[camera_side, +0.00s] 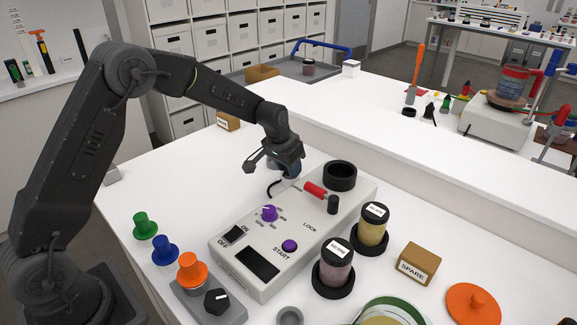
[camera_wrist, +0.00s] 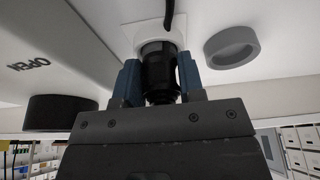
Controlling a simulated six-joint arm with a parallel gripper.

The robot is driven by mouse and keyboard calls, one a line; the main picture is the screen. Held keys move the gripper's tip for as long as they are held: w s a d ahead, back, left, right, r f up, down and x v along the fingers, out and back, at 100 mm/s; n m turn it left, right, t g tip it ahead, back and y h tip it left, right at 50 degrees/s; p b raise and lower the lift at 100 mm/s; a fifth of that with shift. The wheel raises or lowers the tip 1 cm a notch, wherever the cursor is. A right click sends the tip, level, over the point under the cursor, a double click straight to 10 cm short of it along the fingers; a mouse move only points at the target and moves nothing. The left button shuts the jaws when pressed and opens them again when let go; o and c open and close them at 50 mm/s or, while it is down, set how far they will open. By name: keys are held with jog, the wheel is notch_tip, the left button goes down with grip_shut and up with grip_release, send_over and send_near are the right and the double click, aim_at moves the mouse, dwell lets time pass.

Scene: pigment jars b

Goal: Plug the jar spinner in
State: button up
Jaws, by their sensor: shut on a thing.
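The jar spinner (camera_side: 315,237) is a long pale grey box with a black cup (camera_side: 340,174), a red part (camera_side: 315,190), a purple knob and a purple START button. My gripper (camera_side: 285,172) is low at its far left side. In the wrist view, my gripper (camera_wrist: 158,82) has its blue fingers shut on a black cylindrical plug (camera_wrist: 158,66). A white plate (camera_wrist: 135,36) lies just beyond the plug, with a black cord (camera_wrist: 170,14) across it. Whether the plug is seated in it is hidden. The spinner (camera_wrist: 75,45) shows left, marked OPEN.
Two lidded jars (camera_side: 371,226) (camera_side: 333,264) stand in black rings right of the spinner. A SPARE block (camera_side: 418,263) and an orange lid (camera_side: 473,304) are nearer right. Green, blue and orange knobs (camera_side: 145,225) stand left. A grey ring (camera_wrist: 232,47) is near the plug.

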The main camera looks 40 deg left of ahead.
jog(key=shift+s+f, duration=0.1)
jog(key=shift+f, duration=0.15)
jog(key=o, duration=1.2)
jog(key=shift+r, duration=0.1)
jog(key=s+d+f+v, duration=0.1)
jog(key=s+v, duration=0.1)
jog(key=v, duration=0.8)
jog(key=s+v, duration=0.2)
jog(key=v, duration=0.8)
jog(key=s+d+t, duration=0.2)
jog(key=s+d, duration=0.1)
jog(key=s, duration=2.1)
jog(key=shift+d+f, duration=0.2)
jog(key=shift+f, duration=0.05)
